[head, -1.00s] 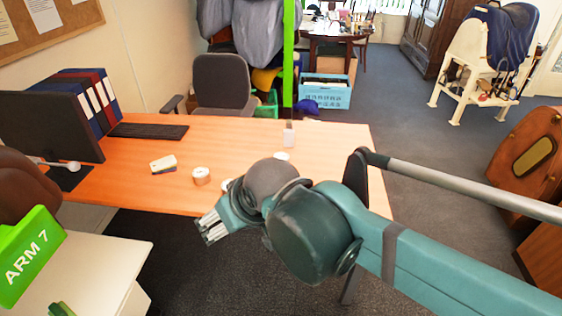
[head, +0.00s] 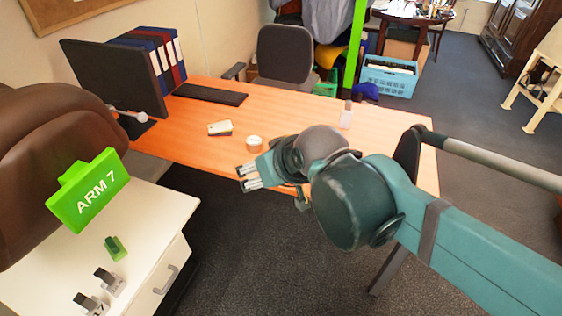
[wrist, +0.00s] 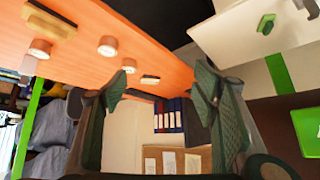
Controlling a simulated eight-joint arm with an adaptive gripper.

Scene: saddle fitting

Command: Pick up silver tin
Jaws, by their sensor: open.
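A round tin (head: 254,143) with a pale top and a coppery side stands upright near the front edge of the orange desk (head: 290,115). In the wrist view two similar tins, one at the left (wrist: 40,48) and one nearer the middle (wrist: 107,46), stand on the desk. I cannot tell which is the silver one. My gripper (head: 247,178) is open and empty, off the desk's front edge, below the tin in the picture. In the wrist view its fingers (wrist: 162,86) are spread wide, touching nothing.
A monitor (head: 115,78), keyboard (head: 210,94) and binders (head: 150,58) are at the desk's left. A white cabinet (head: 100,235) stands in front.

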